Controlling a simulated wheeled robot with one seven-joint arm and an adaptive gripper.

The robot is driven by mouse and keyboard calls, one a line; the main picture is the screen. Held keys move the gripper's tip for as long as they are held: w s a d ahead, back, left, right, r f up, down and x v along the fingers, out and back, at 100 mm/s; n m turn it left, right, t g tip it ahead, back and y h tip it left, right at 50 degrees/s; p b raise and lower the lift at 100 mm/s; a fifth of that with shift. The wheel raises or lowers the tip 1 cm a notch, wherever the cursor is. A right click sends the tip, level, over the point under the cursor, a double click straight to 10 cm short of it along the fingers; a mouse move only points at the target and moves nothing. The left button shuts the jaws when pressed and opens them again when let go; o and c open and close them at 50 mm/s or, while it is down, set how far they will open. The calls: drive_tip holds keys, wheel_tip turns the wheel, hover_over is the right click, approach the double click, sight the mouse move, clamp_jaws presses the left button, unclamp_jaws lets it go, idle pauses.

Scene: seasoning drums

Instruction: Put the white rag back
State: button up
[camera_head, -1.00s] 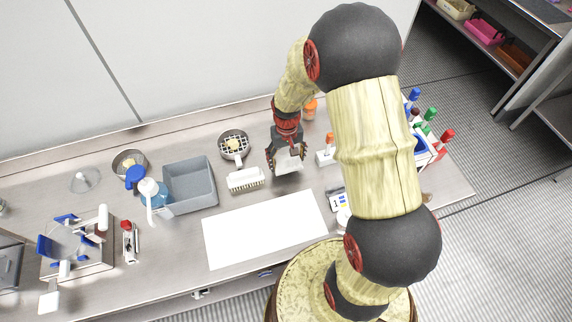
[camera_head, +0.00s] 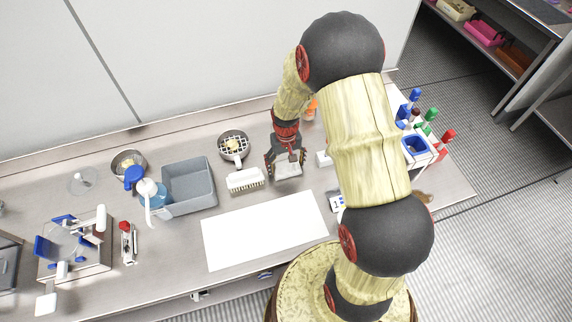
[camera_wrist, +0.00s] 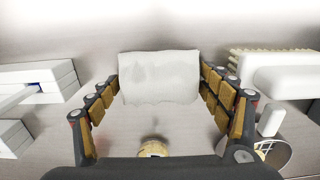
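The white rag (camera_head: 288,171) is a folded, pale cloth near the middle of the steel table, right of the brush and behind the white board. In the wrist view the rag (camera_wrist: 160,77) spans the space between the fingertips. My gripper (camera_head: 285,164) points down over it, with one finger at each side edge. In the wrist view the fingers of my gripper (camera_wrist: 159,78) appear to touch both edges and hold the rag. A dark patch shows under the rag in the head view. Its exact height above the table is hard to tell.
A white brush (camera_head: 245,180) lies close to the left, with a strainer (camera_head: 234,145) behind it. A grey bin (camera_head: 190,185) stands farther left. A white board (camera_head: 264,230) lies in front.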

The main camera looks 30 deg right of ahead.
drive_tip(key=shift+o, duration=1.2)
drive_tip(key=shift+r, duration=0.1)
wheel_tip(320, 180, up, 12)
drive_tip(key=p, duration=0.2)
wheel_tip(320, 180, up, 16)
drive_tip(key=n+t, duration=0.1)
drive_tip(key=t, duration=0.2)
hover_over(286, 162)
drive_tip(key=s+a, duration=0.5)
drive_tip(key=s, duration=0.1)
drive_tip(key=s+a+r+t, duration=0.1)
drive_tip(key=s+a+r, duration=0.1)
drive_tip(key=s+r, duration=0.2)
drive_tip(key=s+a+r+n+t, duration=0.1)
drive_tip(key=s+a+r, duration=0.2)
drive_tip(key=s, duration=0.6)
wheel_tip(286, 162, up, 3)
drive_tip(key=shift+s+f+t, duration=0.2)
drive_tip(key=shift+s+t, duration=0.1)
wheel_tip(286, 162, down, 6)
drive_tip(key=b, duration=0.6)
